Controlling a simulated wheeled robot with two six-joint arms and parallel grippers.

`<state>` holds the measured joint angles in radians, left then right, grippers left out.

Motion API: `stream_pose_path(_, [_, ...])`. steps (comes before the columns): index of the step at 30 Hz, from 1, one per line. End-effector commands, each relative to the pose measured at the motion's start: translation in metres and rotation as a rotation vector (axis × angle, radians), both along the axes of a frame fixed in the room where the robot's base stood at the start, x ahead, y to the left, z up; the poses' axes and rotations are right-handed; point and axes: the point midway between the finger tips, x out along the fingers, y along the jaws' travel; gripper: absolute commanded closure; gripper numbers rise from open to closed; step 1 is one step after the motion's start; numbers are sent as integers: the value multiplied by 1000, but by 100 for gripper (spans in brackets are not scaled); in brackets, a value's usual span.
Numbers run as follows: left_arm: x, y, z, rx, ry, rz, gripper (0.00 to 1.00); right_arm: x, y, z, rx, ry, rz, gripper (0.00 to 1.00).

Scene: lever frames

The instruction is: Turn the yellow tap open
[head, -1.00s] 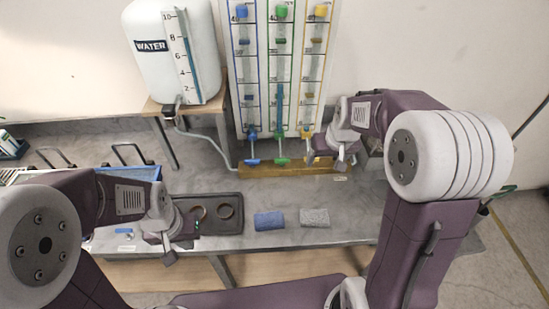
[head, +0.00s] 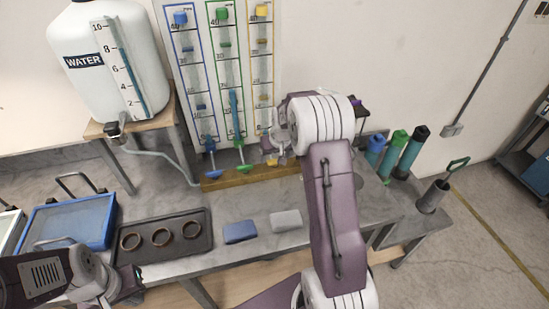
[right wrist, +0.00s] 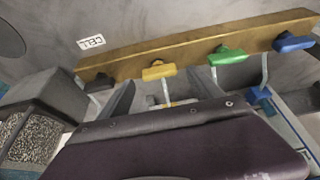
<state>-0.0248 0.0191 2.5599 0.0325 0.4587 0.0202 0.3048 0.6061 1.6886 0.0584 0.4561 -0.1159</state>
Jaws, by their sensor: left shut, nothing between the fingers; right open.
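My left gripper (head: 128,287) is shut and empty at the lower left, by the dark tray.
The green tap (head: 243,168) and blue tap (head: 214,174) stand left of the yellow one on the bar (head: 225,181). A water tank (head: 110,60) is at upper left. A tray (head: 188,243) with three rings and two sponges (head: 240,231) lie on the bench.

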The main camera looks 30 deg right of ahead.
Motion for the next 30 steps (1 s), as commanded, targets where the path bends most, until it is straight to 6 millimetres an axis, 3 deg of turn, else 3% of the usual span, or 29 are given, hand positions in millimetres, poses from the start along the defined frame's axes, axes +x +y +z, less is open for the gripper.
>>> stream_pose_path(5, [0, 0, 2, 0, 0, 0, 100, 7, -2, -17, 0, 1, 0, 25])
stream_pose_path(13, [0, 0, 2, 0, 0, 0, 100, 8, -2, -20, 0, -1, 0, 25])
stream_pose_path(20, [0, 0, 2, 0, 0, 0, 100, 8, -2, -19, 0, -1, 0, 88])
stream_pose_path(30, [0, 0, -5, 0, 0, 0, 100, 8, -3, -21, 0, -1, 57, 88])
